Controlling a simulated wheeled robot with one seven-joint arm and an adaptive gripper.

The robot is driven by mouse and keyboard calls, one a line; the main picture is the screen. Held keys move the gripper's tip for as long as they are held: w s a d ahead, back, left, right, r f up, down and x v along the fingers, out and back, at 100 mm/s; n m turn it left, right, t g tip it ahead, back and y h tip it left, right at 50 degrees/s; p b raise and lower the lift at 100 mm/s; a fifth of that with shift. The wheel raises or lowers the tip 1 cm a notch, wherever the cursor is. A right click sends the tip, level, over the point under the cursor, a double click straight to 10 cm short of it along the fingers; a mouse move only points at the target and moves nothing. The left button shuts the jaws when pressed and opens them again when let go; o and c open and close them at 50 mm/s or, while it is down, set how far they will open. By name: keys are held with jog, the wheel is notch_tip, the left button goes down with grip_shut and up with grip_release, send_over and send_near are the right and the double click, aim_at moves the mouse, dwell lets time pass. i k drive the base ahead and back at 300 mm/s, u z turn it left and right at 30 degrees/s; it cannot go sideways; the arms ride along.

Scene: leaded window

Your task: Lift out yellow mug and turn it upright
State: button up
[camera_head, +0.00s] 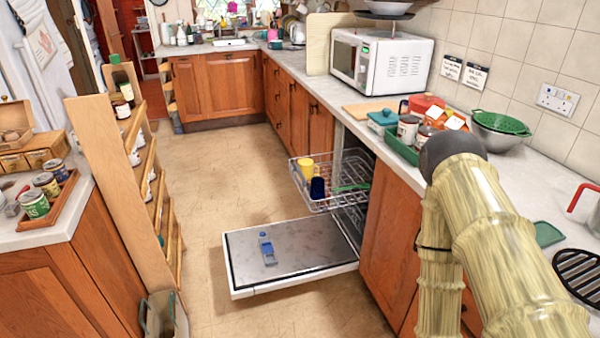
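The yellow mug (306,168) sits in the pulled-out upper rack (324,207) of the dishwasher, towards the rack's left back. It is small in view, and I cannot tell for sure which way its mouth faces. A dark blue mug (317,188) stands in the rack just in front of it and to the right. My arm comes in from the lower right and bends beside the counter, well to the right of the rack. My gripper is not in view, and neither is anything it may hold.
The dishwasher door (300,268) is folded down, with a blue object (267,248) on it. A green item (350,187) lies in the rack's right side. The worktop (520,200) at right carries a colander (500,125) and tins. A wooden shelf unit (118,185) stands left; floor between is clear.

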aim_at(306, 164)
jog(key=u, duration=0.8)
jog(key=i, duration=1.55)
jog(key=z, duration=0.25)
